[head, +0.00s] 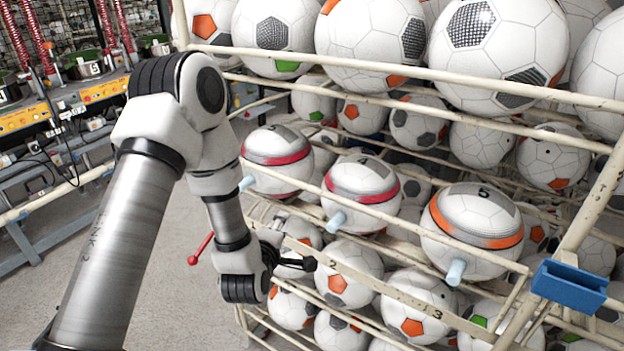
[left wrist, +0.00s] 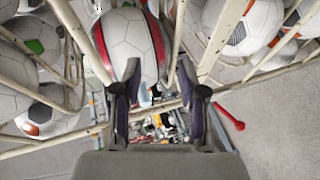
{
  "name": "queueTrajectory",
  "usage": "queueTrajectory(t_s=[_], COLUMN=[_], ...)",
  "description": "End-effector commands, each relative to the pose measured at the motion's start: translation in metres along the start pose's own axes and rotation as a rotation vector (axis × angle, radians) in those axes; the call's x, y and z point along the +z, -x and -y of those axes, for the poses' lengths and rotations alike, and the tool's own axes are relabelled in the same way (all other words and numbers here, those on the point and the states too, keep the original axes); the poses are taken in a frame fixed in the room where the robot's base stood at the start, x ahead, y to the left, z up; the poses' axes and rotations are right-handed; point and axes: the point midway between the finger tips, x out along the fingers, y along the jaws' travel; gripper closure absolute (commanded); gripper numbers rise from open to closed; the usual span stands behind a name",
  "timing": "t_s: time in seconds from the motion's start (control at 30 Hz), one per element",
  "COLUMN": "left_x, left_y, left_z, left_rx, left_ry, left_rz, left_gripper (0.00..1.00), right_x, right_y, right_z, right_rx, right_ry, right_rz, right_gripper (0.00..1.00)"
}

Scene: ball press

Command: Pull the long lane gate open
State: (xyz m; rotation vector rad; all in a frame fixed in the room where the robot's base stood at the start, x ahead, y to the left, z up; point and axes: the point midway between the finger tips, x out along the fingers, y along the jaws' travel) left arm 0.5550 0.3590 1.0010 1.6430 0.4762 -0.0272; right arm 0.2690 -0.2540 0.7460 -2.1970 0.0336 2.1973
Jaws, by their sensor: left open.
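The ball rack (head: 440,75) has cream metal bars. No gate is clearly told apart from its rails. A red lever with a round knob (head: 201,249) sticks out at the rack's lower left; a red lever (left wrist: 229,117) also shows right of the fingers in the left wrist view. My left gripper (head: 293,260) is at the rack's left end, partly hidden by its wrist, right of the red lever. In the left wrist view my left gripper (left wrist: 160,82) is open, with a red-striped ball (left wrist: 132,42) beyond the fingertips. Contact with a bar cannot be told. My right gripper is not in view.
Pale blue pegs (head: 337,221) stick out from the front rail beside striped balls (head: 360,190). White soccer balls (head: 370,42) fill the tiers. A blue bracket (head: 569,287) is at the right. A workbench (head: 60,120) stands far left, with clear grey floor (head: 170,300) between.

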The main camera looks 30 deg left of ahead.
Motion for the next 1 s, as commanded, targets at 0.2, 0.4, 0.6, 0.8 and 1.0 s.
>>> queueTrajectory(t_s=[0.2,0.4,0.6,0.8,1.0], left_x=[-0.020,-0.021,-0.022,-0.022,-0.021], left_y=[0.005,-0.022,-0.059,-0.071,-0.071], left_z=[-0.086,-0.091,-0.094,-0.093,-0.092], left_rx=[0.116,0.116,0.115,0.114,0.114], left_ry=[0.076,0.073,0.072,0.072,0.072], left_rz=[-0.030,-0.029,-0.029,-0.028,-0.027], left_gripper=[0.59,0.59,0.59,0.59,0.76], right_x=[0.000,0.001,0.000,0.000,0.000], right_y=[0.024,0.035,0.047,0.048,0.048], right_z=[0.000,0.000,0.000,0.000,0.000], right_rx=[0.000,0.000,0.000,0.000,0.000], right_ry=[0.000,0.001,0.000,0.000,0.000], right_rz=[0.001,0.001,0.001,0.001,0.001], right_gripper=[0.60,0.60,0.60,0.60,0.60])
